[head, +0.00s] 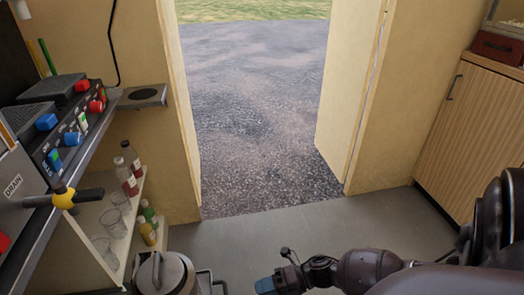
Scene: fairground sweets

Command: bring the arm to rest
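My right arm comes in from the lower right and reaches left along the bottom edge, low over the grey floor (240,245). Its gripper end (268,286) is at the bottom centre, with a blue part at its tip, partly cut off by the frame. I cannot tell whether the fingers are open or shut, or whether the blue part is something held. My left arm and gripper are not in view.
An open doorway leads to gravel (255,110). A metal canister (172,276) stands at the lower left, left of the gripper. A counter with a control panel (75,125) and shelves with bottles (125,178) and glasses line the left. A wooden cabinet (475,140) stands at right.

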